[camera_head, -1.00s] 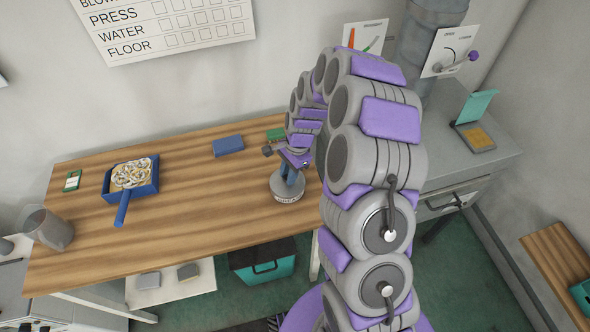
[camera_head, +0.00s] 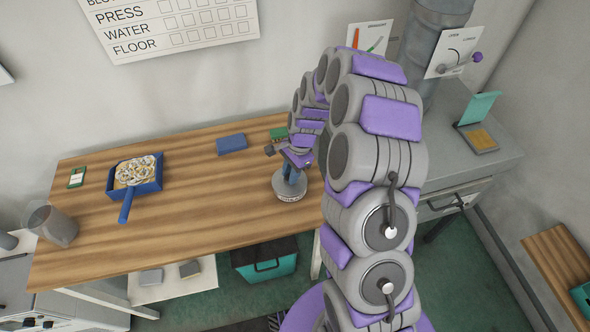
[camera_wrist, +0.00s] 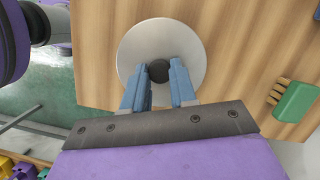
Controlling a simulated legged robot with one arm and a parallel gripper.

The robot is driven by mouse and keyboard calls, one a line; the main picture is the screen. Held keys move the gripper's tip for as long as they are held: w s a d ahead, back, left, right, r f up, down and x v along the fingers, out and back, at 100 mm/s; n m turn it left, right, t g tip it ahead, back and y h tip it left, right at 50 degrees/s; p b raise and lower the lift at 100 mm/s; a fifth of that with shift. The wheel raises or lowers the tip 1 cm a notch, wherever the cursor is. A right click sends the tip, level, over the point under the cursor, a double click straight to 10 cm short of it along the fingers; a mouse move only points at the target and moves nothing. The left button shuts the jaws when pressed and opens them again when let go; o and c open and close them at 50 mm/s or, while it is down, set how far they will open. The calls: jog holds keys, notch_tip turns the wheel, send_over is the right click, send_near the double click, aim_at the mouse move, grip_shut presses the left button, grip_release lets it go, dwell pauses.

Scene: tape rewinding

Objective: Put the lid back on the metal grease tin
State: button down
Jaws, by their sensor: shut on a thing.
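My gripper (camera_head: 291,174) points down over the workbench, with its blue fingers shut on the dark knob (camera_wrist: 159,70) of a round grey metal lid. In the wrist view the lid (camera_wrist: 135,48) shows as a pale disc beneath the fingertips. In the head view, a short grey round tin (camera_head: 290,196) with a pale marking on its side shows under the fingers, near the bench's front edge. The lid is over it; I cannot tell whether it is fully seated or slightly raised.
The wooden workbench (camera_head: 190,215) has clear room left of the tin. A blue block (camera_head: 231,144) and a green brush-like thing (camera_wrist: 296,102) lie nearby.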

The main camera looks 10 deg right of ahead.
jog(key=shift+d, duration=0.1)
dwell(0.3)
jog(key=c, duration=0.8)
grip_release()
jog(key=o, duration=0.5)
jog(key=shift+c, duration=0.2)
jog(key=shift+r, duration=0.1)
jog(key=shift+r+p, duration=1.9)
jog(key=shift+r, duration=1.5)
jog(key=shift+c, duration=0.4)
